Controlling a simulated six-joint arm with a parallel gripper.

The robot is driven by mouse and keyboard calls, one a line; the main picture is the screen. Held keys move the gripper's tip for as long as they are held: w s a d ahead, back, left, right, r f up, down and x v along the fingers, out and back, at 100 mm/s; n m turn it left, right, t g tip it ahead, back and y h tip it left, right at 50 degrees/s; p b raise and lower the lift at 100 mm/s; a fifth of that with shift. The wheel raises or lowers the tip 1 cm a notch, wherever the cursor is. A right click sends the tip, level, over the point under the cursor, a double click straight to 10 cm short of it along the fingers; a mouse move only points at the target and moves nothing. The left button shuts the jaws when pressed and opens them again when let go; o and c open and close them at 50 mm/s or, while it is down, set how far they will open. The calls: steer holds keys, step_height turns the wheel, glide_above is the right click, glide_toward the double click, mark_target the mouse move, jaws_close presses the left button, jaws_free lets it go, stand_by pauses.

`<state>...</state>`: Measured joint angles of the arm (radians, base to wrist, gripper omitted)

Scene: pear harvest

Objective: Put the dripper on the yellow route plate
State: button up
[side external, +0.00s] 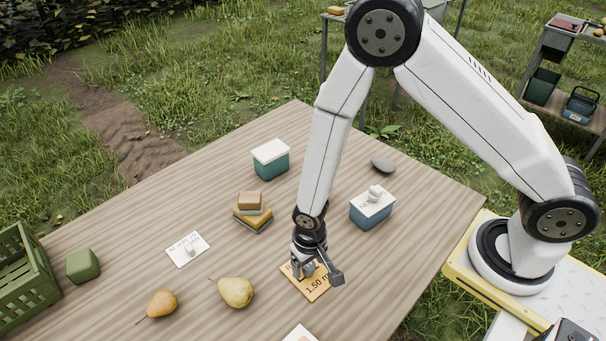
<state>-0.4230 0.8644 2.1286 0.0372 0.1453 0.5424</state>
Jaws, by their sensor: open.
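A small grey shape (308,268) shows between the fingers and may be the dripper. I cannot tell whether it touches the plate. A white plate (179,256) with print lies to the left and bears a small pale piece (190,247). Another small white piece (375,192) sits on the white top of a blue box (371,214).
A teal box (271,163) with a white lid, a stack of small blocks (252,212) and a grey stone (383,164) stand farther back. Two pears (236,292) (162,303), a green block (83,265) and a green crate (27,282) are at left. Another white card (301,334) shows at the bottom edge.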

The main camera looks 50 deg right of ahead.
step_height(320, 180, up, 11)
stand_by(0.8)
steer(key=shift+r, duration=0.1)
stand_by(0.4)
steer(key=s+d+r+n+t, duration=0.1)
steer(key=s+d+r+t, duration=0.1)
steer(key=d+r, duration=0.7)
steer(key=d, duration=0.5)
steer(key=shift+s+n+t, duration=0.3)
steer(key=shift+s+n, duration=0.1)
